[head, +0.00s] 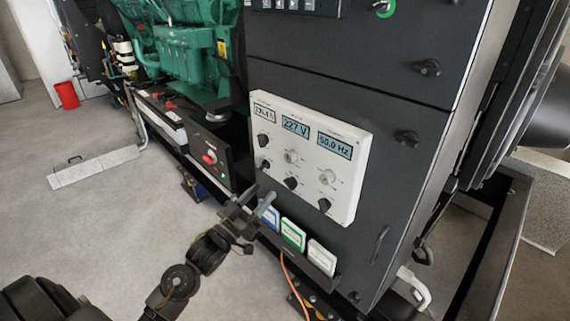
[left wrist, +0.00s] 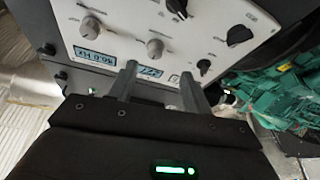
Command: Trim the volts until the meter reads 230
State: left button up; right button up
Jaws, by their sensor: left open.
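The meter panel (head: 309,152) is a white plate on a dark cabinet. Its middle display (head: 295,126) reads 227 V, and the right display (head: 334,144) reads 50.0 Hz. Below the displays are grey knobs, one (head: 291,156) under the volts display and one (head: 327,177) lower right, and several black knobs. The knob labels are too small to read. My left gripper (head: 258,197) is open and empty near the panel's lower left edge. In the left wrist view its fingers (left wrist: 157,88) point at the panel, apart from the grey knob (left wrist: 155,47). My right gripper is out of view.
Blue, green and white cards (head: 293,234) sit in a rack below the panel, with an orange cable (head: 293,285) hanging nearby. A green engine (head: 185,55) and a box with a red switch (head: 209,157) stand left. Grey floor (head: 100,220) is open at left.

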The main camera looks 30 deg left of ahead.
aim_at(288, 161)
pick_arm(q)
jog(key=p+x, duration=0.1)
jog(key=x, duration=0.2)
jog(key=r+p+x, duration=0.1)
jog(key=x, duration=0.2)
jog(key=p+x, duration=0.1)
jog(key=x, duration=0.2)
jog(key=shift+d+r, duration=0.2)
jog(key=shift+r, duration=0.15)
jog(key=shift+w+d+r+p, duration=0.2)
jog(key=shift+w+p, duration=0.15)
jog(key=shift+w, duration=0.3)
jog(key=shift+c, duration=0.3)
